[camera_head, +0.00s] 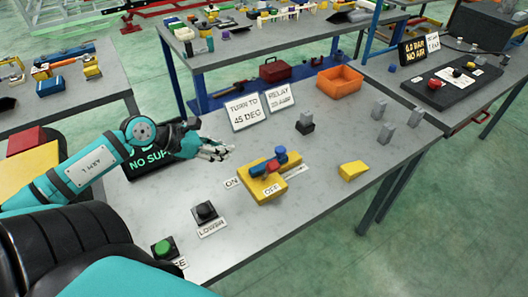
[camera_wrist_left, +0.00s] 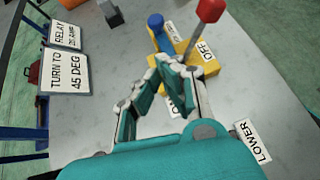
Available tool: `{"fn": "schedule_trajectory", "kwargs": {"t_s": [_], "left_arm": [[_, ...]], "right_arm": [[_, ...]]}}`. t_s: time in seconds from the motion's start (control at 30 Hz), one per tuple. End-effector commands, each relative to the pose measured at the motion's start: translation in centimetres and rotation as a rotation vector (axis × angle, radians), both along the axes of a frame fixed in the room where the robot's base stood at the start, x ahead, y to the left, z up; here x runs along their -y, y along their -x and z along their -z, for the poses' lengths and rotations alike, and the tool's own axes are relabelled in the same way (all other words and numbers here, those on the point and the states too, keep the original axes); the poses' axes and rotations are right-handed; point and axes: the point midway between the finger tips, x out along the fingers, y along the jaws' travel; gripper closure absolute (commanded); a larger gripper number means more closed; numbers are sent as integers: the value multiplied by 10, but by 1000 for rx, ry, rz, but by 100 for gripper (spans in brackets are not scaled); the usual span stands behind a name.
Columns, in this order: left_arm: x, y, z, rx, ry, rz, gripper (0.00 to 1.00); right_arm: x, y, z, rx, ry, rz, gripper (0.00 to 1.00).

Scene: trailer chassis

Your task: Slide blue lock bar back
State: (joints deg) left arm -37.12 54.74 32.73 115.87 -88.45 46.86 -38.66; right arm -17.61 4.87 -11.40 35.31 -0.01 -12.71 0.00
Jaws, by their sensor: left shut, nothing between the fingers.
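A yellow device (camera_head: 262,189) stands on the grey table between the ON and OFF labels. A blue part (camera_head: 281,155) with a rounded end sits on top of it, likely the lock bar, beside a red knob (camera_head: 271,166). In the left wrist view, the blue part (camera_wrist_left: 156,24) lies left of the red knob (camera_wrist_left: 210,9), which stands on a grey stem above the yellow base (camera_wrist_left: 209,68). My left gripper (camera_head: 228,151) is shut and empty, left of the device and apart from it. Its fingers (camera_wrist_left: 174,63) hide part of the device in the left wrist view. My right gripper is not in view.
A black push button (camera_head: 205,211) and a green button (camera_head: 163,248) stand at the front left. Two signs (camera_head: 244,111) stand behind the gripper. A yellow wedge (camera_head: 353,171) and several grey blocks (camera_head: 386,132) are at the right. An orange bin (camera_head: 340,81) is at the back.

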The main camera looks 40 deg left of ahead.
Motion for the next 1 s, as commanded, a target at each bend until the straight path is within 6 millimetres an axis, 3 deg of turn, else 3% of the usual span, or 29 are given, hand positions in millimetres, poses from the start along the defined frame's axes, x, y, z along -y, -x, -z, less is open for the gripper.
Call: {"fn": "schedule_trajectory", "kwargs": {"t_s": [0.6, 1.0], "left_arm": [[41, -68, 53, 4, 5, -1, 100], [61, -99, 60, 0, 2, 0, 100]], "right_arm": [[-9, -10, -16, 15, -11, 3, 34], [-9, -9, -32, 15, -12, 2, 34]]}}
